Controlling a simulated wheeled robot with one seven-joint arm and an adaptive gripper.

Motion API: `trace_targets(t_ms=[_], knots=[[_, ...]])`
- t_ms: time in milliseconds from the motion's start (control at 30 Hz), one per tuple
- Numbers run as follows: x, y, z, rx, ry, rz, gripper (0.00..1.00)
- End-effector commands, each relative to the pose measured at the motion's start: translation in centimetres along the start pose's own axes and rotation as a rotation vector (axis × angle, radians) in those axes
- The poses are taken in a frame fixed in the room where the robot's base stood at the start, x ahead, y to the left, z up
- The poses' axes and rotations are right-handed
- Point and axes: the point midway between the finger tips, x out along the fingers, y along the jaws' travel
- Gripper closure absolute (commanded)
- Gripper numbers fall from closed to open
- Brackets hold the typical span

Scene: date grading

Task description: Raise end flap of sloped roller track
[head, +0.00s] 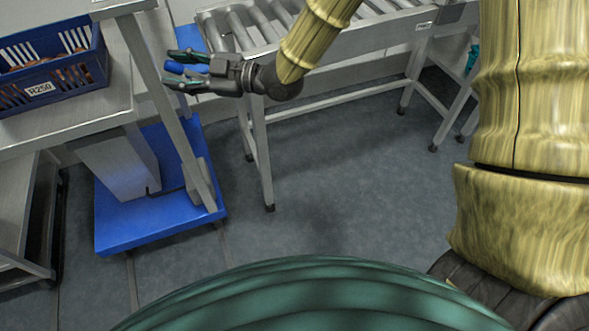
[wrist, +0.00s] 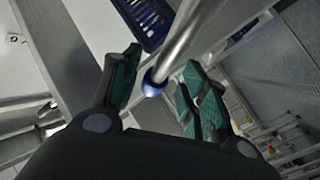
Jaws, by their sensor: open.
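The sloped roller track (head: 372,36) runs along the top of the head view, with steel rollers and a grey side rail on legs. My gripper (head: 174,69) is at its left end, fingers pointing left. The gripper (wrist: 160,66) is open in the wrist view. A blue rounded knob (wrist: 152,87) on the end of a steel bar (wrist: 180,40) shows between the spread fingers. The blue knob (head: 174,68) also shows between the fingers in the head view. I cannot tell whether the fingers touch it. The end flap itself is not clearly distinguishable.
A blue crate (head: 88,70) labelled R250 holds brown dates on a steel table (head: 70,125) at the left. A blue platform (head: 150,235) with a steel column stands on the floor below. The grey floor (head: 330,200) in the middle is clear.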

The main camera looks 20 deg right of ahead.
Motion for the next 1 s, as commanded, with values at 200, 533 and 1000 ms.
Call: trace_targets(t_ms=[200, 533, 1000], knots=[[-3.6, 0.5, 0.0, 0.001, -0.003, 0.011, 0.56], [-8.5, 0.5, -0.1, 0.002, -0.002, 0.011, 0.56], [-10.2, -0.8, 2.2, 0.168, -0.154, 0.01, 0.56]])
